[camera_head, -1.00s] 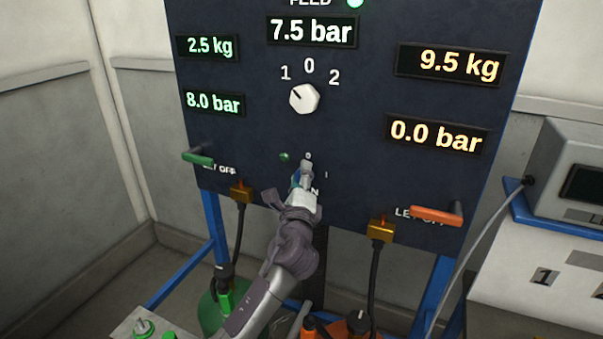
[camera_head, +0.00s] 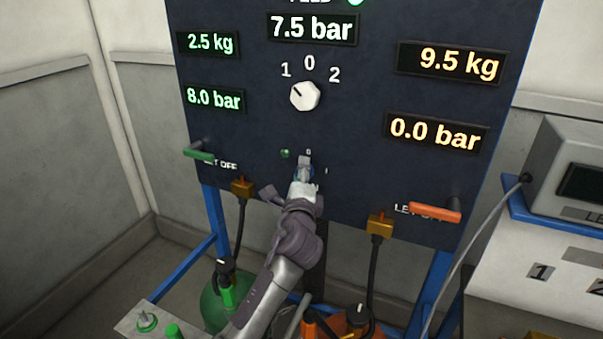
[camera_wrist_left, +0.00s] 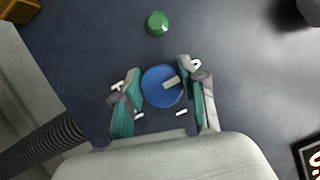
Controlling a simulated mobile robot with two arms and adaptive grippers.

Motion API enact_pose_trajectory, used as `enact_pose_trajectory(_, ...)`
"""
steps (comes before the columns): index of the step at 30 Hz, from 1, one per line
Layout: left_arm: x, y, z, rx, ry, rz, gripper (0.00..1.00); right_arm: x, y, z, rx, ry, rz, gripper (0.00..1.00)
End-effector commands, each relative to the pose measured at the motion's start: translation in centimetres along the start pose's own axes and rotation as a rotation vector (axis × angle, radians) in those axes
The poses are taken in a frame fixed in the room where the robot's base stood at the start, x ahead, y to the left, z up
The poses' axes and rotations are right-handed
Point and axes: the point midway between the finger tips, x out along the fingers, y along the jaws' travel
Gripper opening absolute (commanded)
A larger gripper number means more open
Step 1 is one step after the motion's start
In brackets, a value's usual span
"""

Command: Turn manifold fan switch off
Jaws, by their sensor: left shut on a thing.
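The fan switch is a round blue knob (camera_wrist_left: 163,87) with a pale pointer mark, low on the dark control panel (camera_head: 350,170). In the left wrist view the mark slants toward the upper right. My left gripper (camera_head: 304,172) reaches up to the knob from below and mostly hides it in the head view. In the left wrist view my left gripper (camera_wrist_left: 163,84) is shut on the knob, one finger on each side. A green lamp (camera_head: 285,154) sits close by; it also shows in the left wrist view (camera_wrist_left: 157,23). My right gripper is not in view.
A white selector knob (camera_head: 304,96) is above, pointing toward 1. A green lever (camera_head: 199,154) and an orange lever (camera_head: 435,212) stick out at the panel's sides. Brass fittings (camera_head: 379,224) with hanging hoses line the lower edge. A grey device (camera_head: 570,180) stands at the right.

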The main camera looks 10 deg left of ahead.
Motion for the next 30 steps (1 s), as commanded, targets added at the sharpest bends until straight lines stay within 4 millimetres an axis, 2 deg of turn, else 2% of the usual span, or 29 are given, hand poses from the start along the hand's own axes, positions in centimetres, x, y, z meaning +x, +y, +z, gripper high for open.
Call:
enact_pose_trajectory(1, 0.0, 0.0, 0.0, -0.002, -0.001, 0.001, 0.45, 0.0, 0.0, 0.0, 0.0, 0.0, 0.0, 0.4)
enact_pose_trajectory(5, 0.0, 0.0, 0.0, -0.001, 0.0, 0.0, 0.67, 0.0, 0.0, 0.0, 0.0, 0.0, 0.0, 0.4)
enact_pose_trajectory(14, -0.1, 0.0, 0.0, 0.0, 0.0, 0.0, 0.67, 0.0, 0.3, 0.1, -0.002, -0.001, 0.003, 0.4)
enact_pose_trajectory(17, -0.6, 0.0, -0.1, 0.0, 0.001, 0.0, 0.67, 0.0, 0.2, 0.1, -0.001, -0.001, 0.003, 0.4)
enact_pose_trajectory(20, -2.0, 0.1, -0.1, 0.0, 0.002, 0.0, 0.67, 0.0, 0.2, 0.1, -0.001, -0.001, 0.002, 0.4)
enact_pose_trajectory(30, -9.1, 0.1, 0.0, -0.002, 0.002, 0.002, 0.67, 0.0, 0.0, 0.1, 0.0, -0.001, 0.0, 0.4)
